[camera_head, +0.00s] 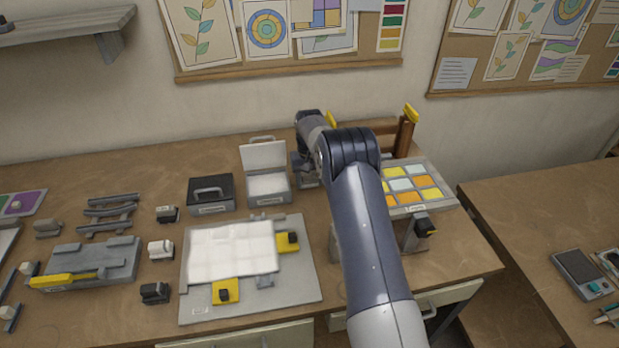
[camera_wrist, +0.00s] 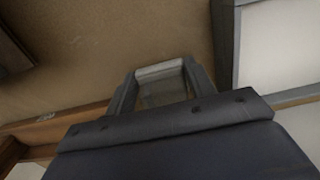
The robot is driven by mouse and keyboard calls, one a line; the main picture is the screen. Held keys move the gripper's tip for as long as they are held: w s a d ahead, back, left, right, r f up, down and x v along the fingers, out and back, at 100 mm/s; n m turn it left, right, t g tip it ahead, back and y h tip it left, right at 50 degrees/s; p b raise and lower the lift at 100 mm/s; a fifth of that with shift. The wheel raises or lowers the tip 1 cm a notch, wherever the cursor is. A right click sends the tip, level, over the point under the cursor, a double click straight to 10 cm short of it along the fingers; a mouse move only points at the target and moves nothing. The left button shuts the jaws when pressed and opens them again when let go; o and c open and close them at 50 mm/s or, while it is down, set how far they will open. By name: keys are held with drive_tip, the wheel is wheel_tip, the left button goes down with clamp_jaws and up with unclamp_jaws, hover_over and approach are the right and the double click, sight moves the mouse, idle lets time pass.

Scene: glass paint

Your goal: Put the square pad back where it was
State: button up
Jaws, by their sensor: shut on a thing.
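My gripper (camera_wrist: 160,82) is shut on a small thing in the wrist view. A pale grey bar (camera_wrist: 160,70) shows between its fingertips, with a dull brownish-grey face below it. I cannot tell for certain that this is the square pad. In the head view my gripper (camera_head: 306,172) is at the back of the table, just right of the open grey box (camera_head: 268,188), and my arm partly hides it. What it holds is not clear there.
A closed dark box (camera_head: 211,194) stands left of the open one. A grey board (camera_head: 300,270) with a white tiled sheet (camera_head: 230,250) lies in front. Right of my arm is a raised tray of coloured squares (camera_head: 425,188). Several small blocks (camera_head: 161,249) stand further left.

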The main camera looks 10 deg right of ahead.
sight(310, 182)
drive_tip(key=shift+f, duration=0.2)
drive_tip(key=o, duration=1)
drive_tip(key=shift+r, duration=0.1)
wheel_tip(310, 182, up, 12)
drive_tip(key=shift+r+b, duration=0.1)
drive_tip(key=shift+b, duration=0.95)
